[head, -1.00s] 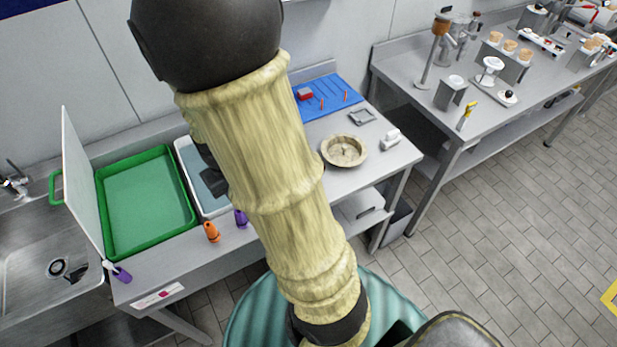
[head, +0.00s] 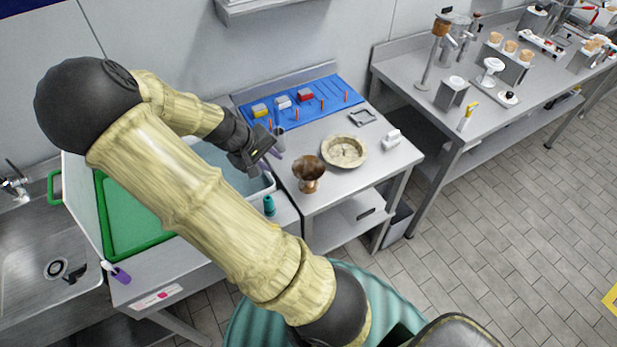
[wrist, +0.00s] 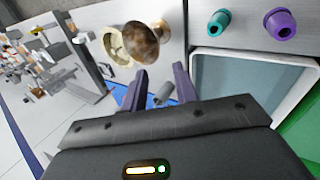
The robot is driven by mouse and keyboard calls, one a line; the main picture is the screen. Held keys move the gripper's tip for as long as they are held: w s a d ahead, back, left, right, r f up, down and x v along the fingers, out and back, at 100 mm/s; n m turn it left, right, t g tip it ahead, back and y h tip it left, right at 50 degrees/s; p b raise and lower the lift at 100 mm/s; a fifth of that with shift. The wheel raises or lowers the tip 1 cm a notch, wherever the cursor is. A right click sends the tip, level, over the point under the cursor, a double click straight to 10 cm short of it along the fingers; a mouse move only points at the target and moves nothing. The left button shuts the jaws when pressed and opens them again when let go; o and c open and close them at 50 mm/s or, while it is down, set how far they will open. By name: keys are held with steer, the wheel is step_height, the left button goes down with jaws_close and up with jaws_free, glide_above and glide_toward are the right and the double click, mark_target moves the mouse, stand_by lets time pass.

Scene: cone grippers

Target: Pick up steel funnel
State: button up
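A small grey metal piece (head: 278,133), which looks like the steel funnel, stands at the front edge of the blue mat, just beyond my gripper (head: 266,151) in the head view. In the wrist view the grey piece (wrist: 163,94) shows small between the two purple fingers of my gripper (wrist: 159,72). The fingers are apart, with nothing visibly held. The grey piece's lower part and exact shape are unclear. A brown, mottled funnel-like cup (head: 309,170) stands to the right of my gripper; it also shows in the wrist view (wrist: 148,44).
A round beige dish (head: 344,151) sits right of the brown cup. The blue mat (head: 335,92) holds small blocks and orange pegs. A white-rimmed tray (wrist: 307,88) lies beside my gripper. Teal (wrist: 217,22) and purple (wrist: 281,22) cone pieces stand along the table's edge.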

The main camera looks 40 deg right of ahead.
steer(key=p, duration=0.2)
glide_toward(299, 177)
steer(key=x, duration=0.5)
steer(key=shift+a+f, duration=0.2)
steer(key=shift+f, duration=0.05)
steer(key=shift+d, duration=0.1)
steer(key=p+x, duration=0.2)
steer(key=x, duration=0.1)
steer(key=shift+d+f, duration=0.2)
steer(key=shift+d, duration=0.15)
steer(key=shift+d+f+p, duration=0.3)
steer(key=shift+f, duration=0.35)
steer(key=shift+s, duration=0.1)
jaws_close()
